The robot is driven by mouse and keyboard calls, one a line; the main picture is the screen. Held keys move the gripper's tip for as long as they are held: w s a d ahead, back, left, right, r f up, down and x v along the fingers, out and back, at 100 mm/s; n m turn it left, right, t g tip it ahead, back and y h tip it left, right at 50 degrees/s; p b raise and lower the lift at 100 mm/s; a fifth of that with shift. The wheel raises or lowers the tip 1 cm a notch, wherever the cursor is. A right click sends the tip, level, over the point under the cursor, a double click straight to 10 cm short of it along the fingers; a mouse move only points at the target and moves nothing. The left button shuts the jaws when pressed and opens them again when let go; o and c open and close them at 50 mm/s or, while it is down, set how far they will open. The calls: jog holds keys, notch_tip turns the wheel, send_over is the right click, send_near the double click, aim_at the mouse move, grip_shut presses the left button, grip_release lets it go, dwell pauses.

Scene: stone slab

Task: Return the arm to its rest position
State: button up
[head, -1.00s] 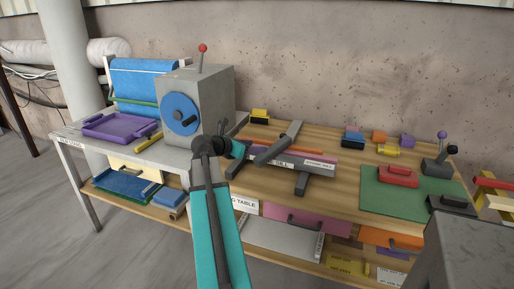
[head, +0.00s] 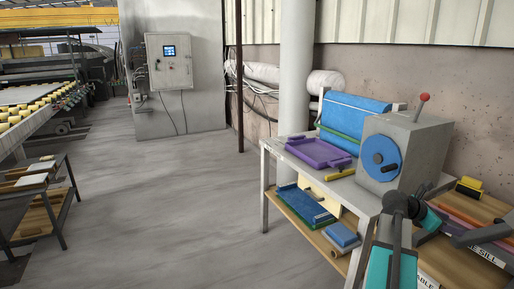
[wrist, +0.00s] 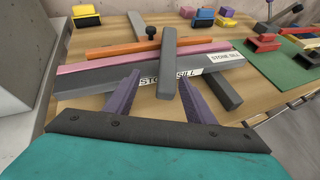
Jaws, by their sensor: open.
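My gripper (wrist: 160,92) is open and empty in the wrist view, with its two purple-grey fingers spread above the wooden table (wrist: 95,100). Ahead of the fingers lies a grey stone sill (wrist: 100,76) with a white label. A dark grey bar with a black knob (wrist: 169,65) crosses over it. In the head view my teal and dark arm is at the lower right, by the grey box machine. The fingertips are not clear there.
A grey machine with a blue dial (head: 381,158) stands beside a purple tray (head: 319,152) and a blue roll (head: 355,115). Blue pads (head: 303,203) lie on the lower shelf. A control cabinet (head: 168,61) and roller conveyor (head: 20,122) are farther left. The floor between (head: 150,200) is open.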

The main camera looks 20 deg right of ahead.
jog(key=w+a+f+m+t+y, duration=0.2)
jog(key=w+a+f+m+y, duration=0.1)
jog(key=w+a+f, duration=0.95)
jog(key=w+a+f+m+t+y, duration=0.25)
jog(key=w+a+f, duration=0.6)
jog(key=a, duration=0.65)
jog(key=a+f+m+y, duration=0.2)
jog(key=a+f, duration=0.3)
jog(key=a, duration=0.5)
jog(key=a+f+m+y, duration=0.2)
jog(key=a+f, duration=0.3)
jog(key=a, duration=0.6)
jog(key=a+f+m+y, duration=0.2)
jog(key=a+f, duration=0.3)
jog(key=a, duration=0.5)
jog(key=s+a+f+m, duration=0.2)
jog(key=s+a+f, duration=0.15)
jog(key=a, duration=0.55)
jog(key=s+f+g, duration=0.3)
jog(key=s+f, duration=0.6)
jog(key=s, duration=0.3)
jog(key=s+f+g, duration=0.3)
jog(key=s+f, duration=0.6)
jog(key=s, duration=0.3)
jog(key=shift+s+y, duration=0.2)
jog(key=shift+y, duration=0.25)
